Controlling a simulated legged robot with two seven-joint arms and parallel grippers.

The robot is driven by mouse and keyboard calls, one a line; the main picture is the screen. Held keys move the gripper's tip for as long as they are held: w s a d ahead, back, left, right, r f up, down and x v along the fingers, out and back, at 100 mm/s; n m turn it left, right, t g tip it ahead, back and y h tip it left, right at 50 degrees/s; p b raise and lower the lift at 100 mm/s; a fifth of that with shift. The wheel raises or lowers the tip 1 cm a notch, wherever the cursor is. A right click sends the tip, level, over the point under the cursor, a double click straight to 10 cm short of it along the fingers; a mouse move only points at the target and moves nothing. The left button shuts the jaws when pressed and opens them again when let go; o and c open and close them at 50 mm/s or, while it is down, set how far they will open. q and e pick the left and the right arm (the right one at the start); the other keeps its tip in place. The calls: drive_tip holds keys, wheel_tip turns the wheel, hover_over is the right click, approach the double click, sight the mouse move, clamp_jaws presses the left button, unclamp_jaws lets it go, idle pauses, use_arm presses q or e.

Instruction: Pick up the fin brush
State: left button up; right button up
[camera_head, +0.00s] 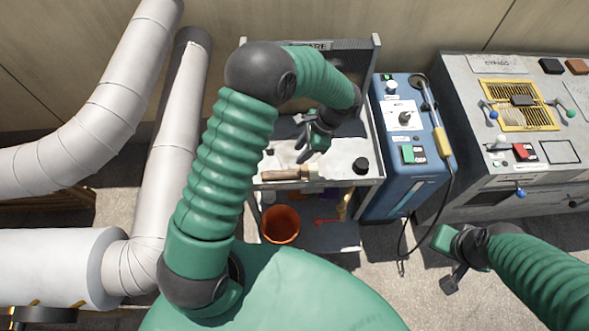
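A brush with a light brown wooden handle (285,173), which looks like the fin brush, lies on the front edge area of the cart's white top shelf (340,160). Its pale head end is at the right. My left gripper (305,148) hangs over the shelf, just behind and above the brush, apart from it. Its dark fingers look spread, with nothing seen between them. My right gripper (448,272) is low at the right, over the floor in front of the blue unit, far from the brush. Its fingers are too small and dark to read.
A dark round knob-like item (361,165) stands on the shelf's right. An orange bucket (280,224) sits on the lower shelf. A blue machine (395,190) with a cable stands right of the cart, then a grey control bench (500,190). Large pipes (110,100) fill the left.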

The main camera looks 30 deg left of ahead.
use_arm(q)
hover_over(282, 173)
drive_tip(key=w+d, duration=0.2)
drive_tip(key=f, duration=0.7)
drive_tip(key=shift+d+f, duration=0.2)
drive_tip(key=shift+f, duration=0.2)
drive_tip(key=x, duration=0.5)
drive_tip(key=shift+s+a+f+b, duration=0.25)
drive_tip(key=shift+s+a+b, duration=0.1)
clamp_jaws()
